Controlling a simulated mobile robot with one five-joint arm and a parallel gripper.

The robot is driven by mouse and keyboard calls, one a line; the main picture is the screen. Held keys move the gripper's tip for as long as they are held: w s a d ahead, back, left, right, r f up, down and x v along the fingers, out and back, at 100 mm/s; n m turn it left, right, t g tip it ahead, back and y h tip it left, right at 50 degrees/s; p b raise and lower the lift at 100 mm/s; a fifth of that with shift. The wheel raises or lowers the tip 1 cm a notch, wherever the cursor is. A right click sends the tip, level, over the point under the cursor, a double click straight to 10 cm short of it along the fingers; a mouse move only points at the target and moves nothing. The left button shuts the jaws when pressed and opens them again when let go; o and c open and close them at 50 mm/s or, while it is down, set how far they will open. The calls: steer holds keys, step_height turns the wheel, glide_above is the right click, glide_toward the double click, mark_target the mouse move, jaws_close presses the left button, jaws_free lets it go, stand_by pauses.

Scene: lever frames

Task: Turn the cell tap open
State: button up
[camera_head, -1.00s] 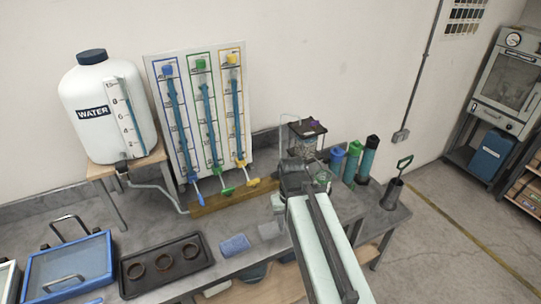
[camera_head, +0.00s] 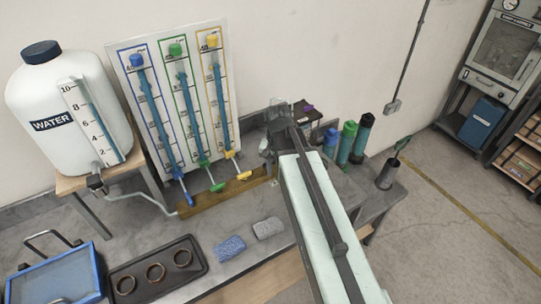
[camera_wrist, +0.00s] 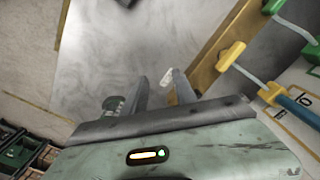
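A white panel on the bench carries three gauge columns, blue (camera_head: 150,100), green (camera_head: 190,105) and yellow (camera_head: 222,100). At their feet are a blue tap lever (camera_head: 187,198), a green tap lever (camera_head: 217,187) and a yellow tap lever (camera_head: 244,176). I cannot read which one is the cell tap. In the wrist view the yellow lever (camera_wrist: 229,56) and part of the green lever (camera_wrist: 272,6) show at upper right. My gripper (camera_wrist: 150,90) has its fingers apart with nothing between them. In the head view my gripper (camera_head: 279,128) is right of the yellow lever, apart from it.
A white water tank (camera_head: 65,115) stands left of the panel. A dark tray with rings (camera_head: 185,245), a blue sponge-like block (camera_head: 230,247) and a grey one (camera_head: 267,228) lie in front. Blue, green and dark cylinders (camera_head: 347,140) stand to the right. A wooden strip (camera_head: 215,203) runs below the taps.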

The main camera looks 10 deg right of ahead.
steer(key=w+r+m, duration=0.1)
steer(key=w+m, duration=0.1)
steer(key=w, duration=0.1)
steer(key=w+r+m+p, duration=0.1)
steer(key=w+m, duration=0.2)
steer(key=w+r+m+p, duration=0.1)
steer(key=w+r+m, duration=0.1)
steer(key=w, duration=0.1)
steer(key=shift+d+m, duration=0.25)
steer(key=shift+m, duration=0.15)
steer(key=shift+w+m+p, duration=0.3)
steer(key=shift+m, duration=0.3)
step_height(320, 180, down, 8)
steer(key=b, duration=0.8)
steer(key=shift+s+f, duration=0.1)
